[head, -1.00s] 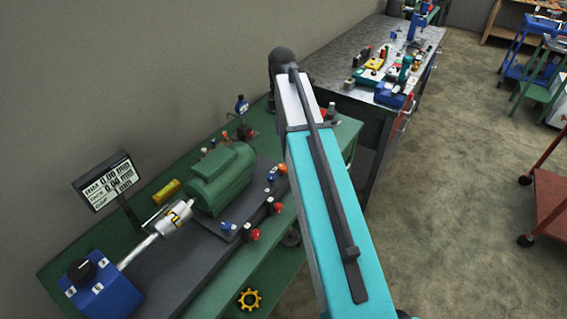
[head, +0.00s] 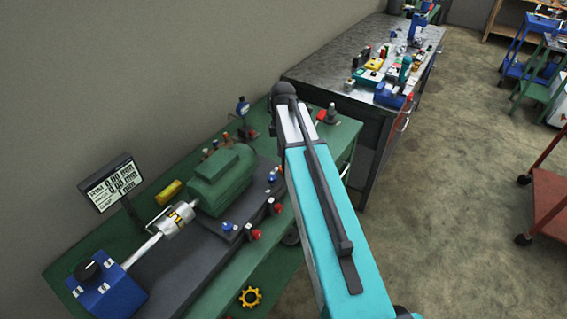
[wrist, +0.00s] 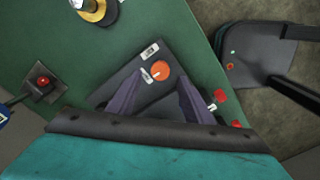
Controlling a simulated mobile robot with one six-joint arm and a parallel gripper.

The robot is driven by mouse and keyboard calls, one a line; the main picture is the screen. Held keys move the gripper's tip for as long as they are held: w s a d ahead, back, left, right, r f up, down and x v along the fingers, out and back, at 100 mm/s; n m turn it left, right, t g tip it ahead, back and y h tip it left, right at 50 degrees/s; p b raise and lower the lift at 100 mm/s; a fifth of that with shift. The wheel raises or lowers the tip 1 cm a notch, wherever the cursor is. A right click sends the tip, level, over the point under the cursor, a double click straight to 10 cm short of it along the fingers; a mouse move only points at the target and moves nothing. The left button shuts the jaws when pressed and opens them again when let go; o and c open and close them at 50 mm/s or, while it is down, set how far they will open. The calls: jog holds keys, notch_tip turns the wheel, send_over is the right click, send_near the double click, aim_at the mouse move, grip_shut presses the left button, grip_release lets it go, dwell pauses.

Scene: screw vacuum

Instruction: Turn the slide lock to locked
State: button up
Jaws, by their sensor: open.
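In the wrist view a round orange knob (wrist: 160,70) sits on a dark grey block (wrist: 122,86), with two small white labels beside it. I take it to be the slide lock; the label text is too small to read. My gripper (wrist: 158,90) is open, its two purple fingers spread on either side just below the knob in the picture. In the head view my arm hides the gripper and the knob.
The green bench (head: 182,275) carries a green motor housing (head: 208,178), a blue box (head: 108,288) with a black dial, and a display (head: 111,183). Red knobs (wrist: 220,96) lie right of the fingers. A red button (wrist: 43,81) stands left. A metal-topped bench (head: 335,70) stands behind.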

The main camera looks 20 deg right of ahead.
jog(key=shift+f+p, duration=0.5)
jog(key=shift+f, duration=1.55)
jog(key=shift+c, duration=0.4)
jog(key=c, duration=1)
